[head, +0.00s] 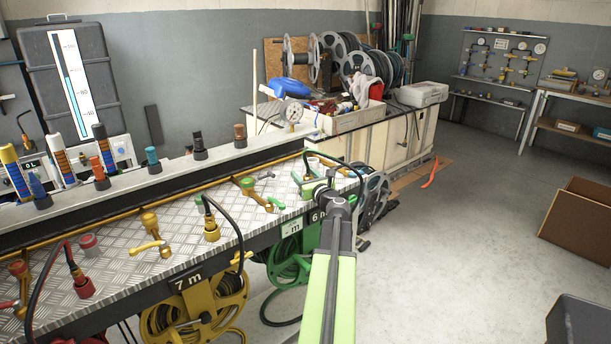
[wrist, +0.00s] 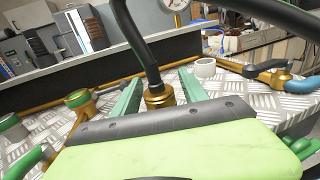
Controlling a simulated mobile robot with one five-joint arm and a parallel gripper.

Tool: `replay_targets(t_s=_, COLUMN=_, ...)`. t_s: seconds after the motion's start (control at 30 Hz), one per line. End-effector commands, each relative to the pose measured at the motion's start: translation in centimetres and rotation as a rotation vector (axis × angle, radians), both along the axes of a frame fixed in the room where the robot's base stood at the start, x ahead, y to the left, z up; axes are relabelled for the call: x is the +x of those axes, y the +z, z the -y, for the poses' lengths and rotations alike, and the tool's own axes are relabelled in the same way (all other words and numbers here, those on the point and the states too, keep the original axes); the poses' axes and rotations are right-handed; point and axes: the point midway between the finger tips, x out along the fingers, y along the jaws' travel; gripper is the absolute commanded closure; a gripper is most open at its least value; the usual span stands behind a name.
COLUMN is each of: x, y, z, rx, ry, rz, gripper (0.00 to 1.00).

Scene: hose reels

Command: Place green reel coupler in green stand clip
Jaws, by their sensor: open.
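The coupler of the green reel shows in the wrist view as a brass fitting (wrist: 159,97) on the end of a black hose. It stands upright between the two green fingers of my gripper (wrist: 158,92), which are open and apart. Its lower end is hidden behind my gripper. In the head view my gripper (head: 322,186) is over the right end of the chequer-plate bench, and the black hose (head: 343,164) arcs over it. The green reel (head: 290,268) hangs below, under the 6 m label. I cannot make out the green stand clip or whether the coupler sits in it.
A pale ring (wrist: 205,67) stands just behind the coupler. A green-capped brass valve (head: 248,186) is to the left, and a blue-handled one (wrist: 276,73) to the right. The yellow coupler (head: 211,230) and red coupler (head: 80,286) stand farther left. The floor at right is mostly clear.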

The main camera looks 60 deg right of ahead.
Motion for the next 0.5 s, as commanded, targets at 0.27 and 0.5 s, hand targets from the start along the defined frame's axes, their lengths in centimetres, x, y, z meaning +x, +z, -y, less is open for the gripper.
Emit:
replay_targets(t_s=0.27, x=-1.8, y=0.3, z=-1.4, rx=0.000, ry=-0.002, rz=0.000, gripper=0.49)
replay_targets(t_s=0.5, x=-6.9, y=0.3, z=-4.8, rx=0.000, ry=-0.002, rz=0.000, gripper=0.49)
